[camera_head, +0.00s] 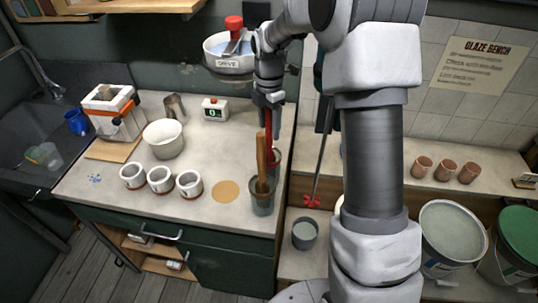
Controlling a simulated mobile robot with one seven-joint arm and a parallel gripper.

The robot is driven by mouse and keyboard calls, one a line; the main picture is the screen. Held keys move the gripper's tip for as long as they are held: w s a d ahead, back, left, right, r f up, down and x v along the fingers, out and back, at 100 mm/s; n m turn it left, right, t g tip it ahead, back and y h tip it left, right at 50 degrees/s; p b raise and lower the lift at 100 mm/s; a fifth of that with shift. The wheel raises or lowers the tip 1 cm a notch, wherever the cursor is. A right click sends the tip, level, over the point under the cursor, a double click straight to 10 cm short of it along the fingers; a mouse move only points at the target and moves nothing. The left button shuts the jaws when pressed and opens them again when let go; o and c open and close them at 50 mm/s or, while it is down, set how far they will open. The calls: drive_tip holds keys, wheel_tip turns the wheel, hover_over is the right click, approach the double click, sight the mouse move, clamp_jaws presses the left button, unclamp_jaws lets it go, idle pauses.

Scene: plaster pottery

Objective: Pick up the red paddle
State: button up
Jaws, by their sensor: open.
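A slim red handle (268,122), apparently the red paddle, stands upright from a container at the right end of the counter. Its lower part is hidden behind a brown wooden stick (262,155) in a grey cup (262,197). My gripper (268,110) points down, open, over these containers, with the top of the red handle at or between its fingers. I cannot tell whether they touch it. A separate red bladed mixer head (311,202) ends a dark rod to the right, partly behind my arm.
White cups (160,180), a white bowl (163,138) and a small display box (215,109) stand left on the counter. Buckets (453,232) and terracotta cups (445,169) are at right. Counter left of the grey cup is mostly clear.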

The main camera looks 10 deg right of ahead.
clamp_jaws()
drive_tip(key=shift+r, duration=0.2)
idle(0.3)
